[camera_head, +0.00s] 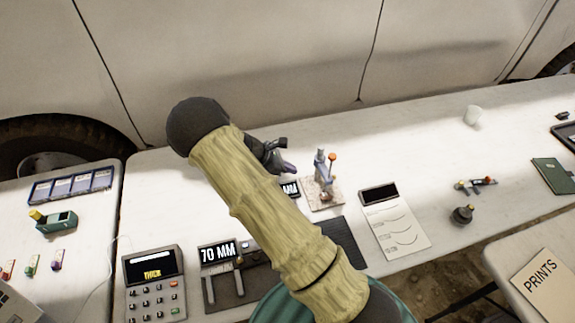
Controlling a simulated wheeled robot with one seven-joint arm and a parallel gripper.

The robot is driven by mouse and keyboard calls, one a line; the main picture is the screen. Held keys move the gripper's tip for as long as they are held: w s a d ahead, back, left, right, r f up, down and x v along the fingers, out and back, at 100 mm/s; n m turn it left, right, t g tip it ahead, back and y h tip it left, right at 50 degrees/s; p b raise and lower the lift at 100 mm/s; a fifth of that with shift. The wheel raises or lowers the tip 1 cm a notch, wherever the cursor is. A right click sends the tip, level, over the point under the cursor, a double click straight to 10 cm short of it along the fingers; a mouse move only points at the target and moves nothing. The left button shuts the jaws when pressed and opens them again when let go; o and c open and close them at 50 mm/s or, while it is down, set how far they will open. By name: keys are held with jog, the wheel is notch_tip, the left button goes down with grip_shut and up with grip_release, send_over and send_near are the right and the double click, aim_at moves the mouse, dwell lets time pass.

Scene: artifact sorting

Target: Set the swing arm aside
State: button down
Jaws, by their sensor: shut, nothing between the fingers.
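A small stand (325,192) with a grey-blue upright post and an orange knob sits on a pale square base on the white table. Its knobbed part looks like the swing arm (331,164), but it is too small to be sure. My gripper (288,164) is just left of this stand, partly hidden behind my own arm. It is shut with nothing held, and I see a gap between it and the post. A small dark bar piece with a red end (477,185) lies farther right on the table.
A dark knobbed weight (462,215) and a white cup (473,115) stand right.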

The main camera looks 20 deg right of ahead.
aim_at(325, 174)
jog(key=d+f+p, duration=0.3)
jog(key=d+f, duration=0.1)
jog(key=d, duration=0.4)
jog(key=shift+w+f, duration=0.2)
jog(key=shift+f, duration=0.15)
